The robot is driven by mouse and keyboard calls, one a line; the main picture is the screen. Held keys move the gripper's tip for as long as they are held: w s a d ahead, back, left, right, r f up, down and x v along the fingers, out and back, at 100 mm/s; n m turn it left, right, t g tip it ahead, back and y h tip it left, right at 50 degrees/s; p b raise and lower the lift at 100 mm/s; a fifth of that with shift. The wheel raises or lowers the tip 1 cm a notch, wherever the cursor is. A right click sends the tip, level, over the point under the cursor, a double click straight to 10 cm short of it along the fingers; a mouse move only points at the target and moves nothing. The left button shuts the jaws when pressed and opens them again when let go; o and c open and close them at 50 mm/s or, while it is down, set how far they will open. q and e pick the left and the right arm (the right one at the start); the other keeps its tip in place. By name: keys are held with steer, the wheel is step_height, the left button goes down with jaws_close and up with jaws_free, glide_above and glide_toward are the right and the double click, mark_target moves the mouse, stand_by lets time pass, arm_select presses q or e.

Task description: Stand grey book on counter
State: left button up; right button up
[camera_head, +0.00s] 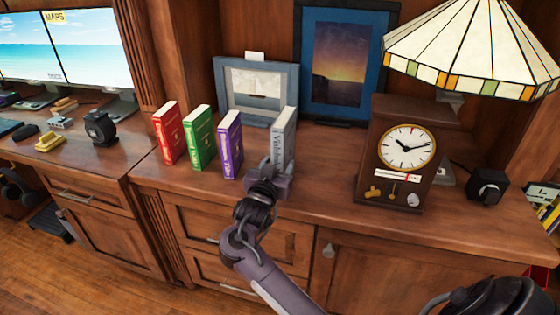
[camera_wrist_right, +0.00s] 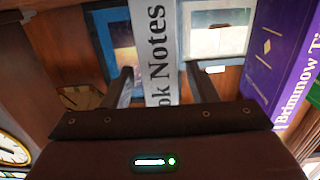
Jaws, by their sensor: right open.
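The grey book (camera_head: 287,132) stands upright on the wooden counter (camera_head: 330,192), at the right end of a spaced row of books. In the right wrist view its pale spine (camera_wrist_right: 164,50) with black lettering lies between my two fingers. My right gripper (camera_head: 272,168) is at the book's lower front; in the wrist view the gripper (camera_wrist_right: 165,88) is open, with a finger on each side of the spine and gaps visible. The book's lower part is hidden behind my gripper. My left gripper is not in view.
A purple book (camera_head: 230,145), a green book (camera_head: 198,138) and a red book (camera_head: 167,133) stand upright to the left. A clock (camera_head: 400,150) and a lamp (camera_head: 470,50) stand to the right. Framed pictures (camera_head: 345,60) are behind. Counter between grey book and clock is clear.

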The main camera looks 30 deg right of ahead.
steer(key=v, duration=0.9)
steer(key=a+f+n+t+y, duration=0.1)
steer(key=a+f+n+y, duration=0.3)
steer(key=f, duration=0.3)
steer(key=a+f+n+t+y, duration=0.1)
steer(key=a+f+n+y, duration=0.3)
steer(key=f, duration=0.4)
steer(key=s+a+f+n+g+y, duration=0.1)
steer(key=s+f+n+g+y, duration=0.25)
steer(key=f, duration=1.15)
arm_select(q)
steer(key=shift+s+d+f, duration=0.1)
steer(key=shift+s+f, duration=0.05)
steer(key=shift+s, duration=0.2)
arm_select(e)
steer(key=s+f+g+y, duration=0.1)
steer(key=s+f+g, duration=0.3)
steer(key=s+f, duration=0.7)
steer(key=s+f+g+y, duration=0.1)
steer(key=s+f+g, duration=0.3)
steer(key=s+f, duration=0.8)
steer(key=s, duration=0.5)
steer(key=shift+n, duration=0.35)
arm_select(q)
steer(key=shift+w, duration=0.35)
arm_select(e)
steer(key=shift+d, duration=0.15)
